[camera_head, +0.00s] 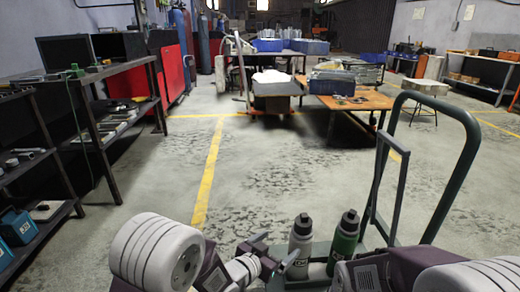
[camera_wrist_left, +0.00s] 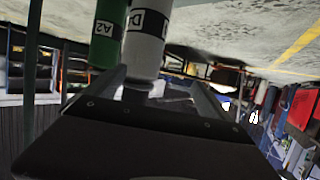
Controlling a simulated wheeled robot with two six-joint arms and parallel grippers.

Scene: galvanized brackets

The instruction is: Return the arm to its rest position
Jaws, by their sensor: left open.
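My left gripper (camera_head: 274,256) is at the bottom middle of the head view, low beside a white bottle (camera_head: 301,248). In the left wrist view its two fingers (camera_wrist_left: 160,92) are spread apart, with the white bottle (camera_wrist_left: 147,40) showing beyond the gap. I see nothing held between them. My left arm's white and maroon links fill the lower left. My right arm enters from the lower right, and its gripper's fingers do not show.
A green bottle (camera_head: 344,243) stands right of the white one on a cart with a tall dark green handle (camera_head: 470,150). Dark shelves (camera_head: 110,125) line the left. A wooden-topped table (camera_head: 360,101) is ahead. The floor around the yellow line (camera_head: 210,170) is clear.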

